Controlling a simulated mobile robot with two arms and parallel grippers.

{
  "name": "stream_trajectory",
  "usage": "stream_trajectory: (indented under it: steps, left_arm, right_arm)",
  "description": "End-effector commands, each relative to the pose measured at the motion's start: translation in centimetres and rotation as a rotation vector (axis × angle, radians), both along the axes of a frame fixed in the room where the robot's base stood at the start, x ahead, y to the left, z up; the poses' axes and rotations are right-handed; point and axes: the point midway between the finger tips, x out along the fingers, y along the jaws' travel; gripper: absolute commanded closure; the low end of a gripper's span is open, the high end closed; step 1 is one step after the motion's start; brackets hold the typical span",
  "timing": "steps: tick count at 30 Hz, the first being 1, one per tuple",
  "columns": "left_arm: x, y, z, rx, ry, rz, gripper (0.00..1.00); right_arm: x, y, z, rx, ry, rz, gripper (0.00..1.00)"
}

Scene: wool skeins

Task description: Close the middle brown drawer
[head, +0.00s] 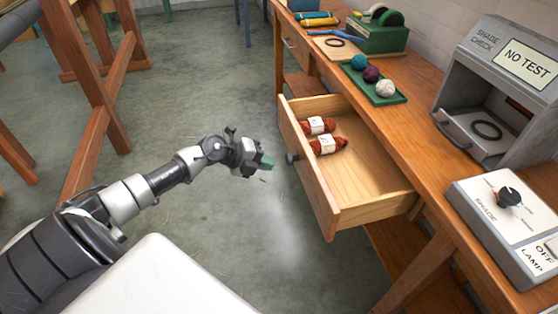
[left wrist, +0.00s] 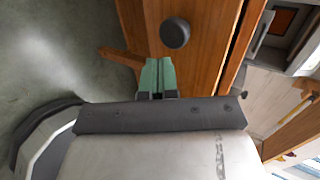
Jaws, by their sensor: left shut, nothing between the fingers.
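The brown drawer (head: 319,194) stands pulled out from the wooden bench in the head view, with its round dark knob (head: 292,158) on the front. Two red skeins with white labels, an upper one (head: 318,125) and a lower one (head: 328,145), lie inside at its far end. My left gripper (head: 267,162) is shut and empty, a little to the left of the knob and apart from it. In the left wrist view its green fingers (left wrist: 158,77) are together just below the knob (left wrist: 174,33) in the picture. My right gripper is not in view.
On the bench top (head: 400,132) are a green tray (head: 388,96) with three wool balls, a grey shade-check box (head: 500,95) and a lamp control panel (head: 508,220). Another drawer (head: 292,42) farther back looks shut. Open floor (head: 235,95) lies left of the drawer.

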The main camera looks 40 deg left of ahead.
Motion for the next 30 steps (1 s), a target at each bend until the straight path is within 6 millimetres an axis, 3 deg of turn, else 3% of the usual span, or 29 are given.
stream_trajectory:
  steps: [9, 25, 30]
  left_arm:
    - [2.7, -2.1, 0.1, -0.001, -0.002, 0.000, 1.00]
    - [3.0, -2.4, 0.2, -0.001, -0.001, 0.001, 1.00]
    - [3.9, -3.1, 0.4, -0.002, -0.002, 0.000, 1.00]
  right_arm:
    - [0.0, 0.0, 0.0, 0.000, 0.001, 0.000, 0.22]
    - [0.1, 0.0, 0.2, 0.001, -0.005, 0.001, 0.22]
    - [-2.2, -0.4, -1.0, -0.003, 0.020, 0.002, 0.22]
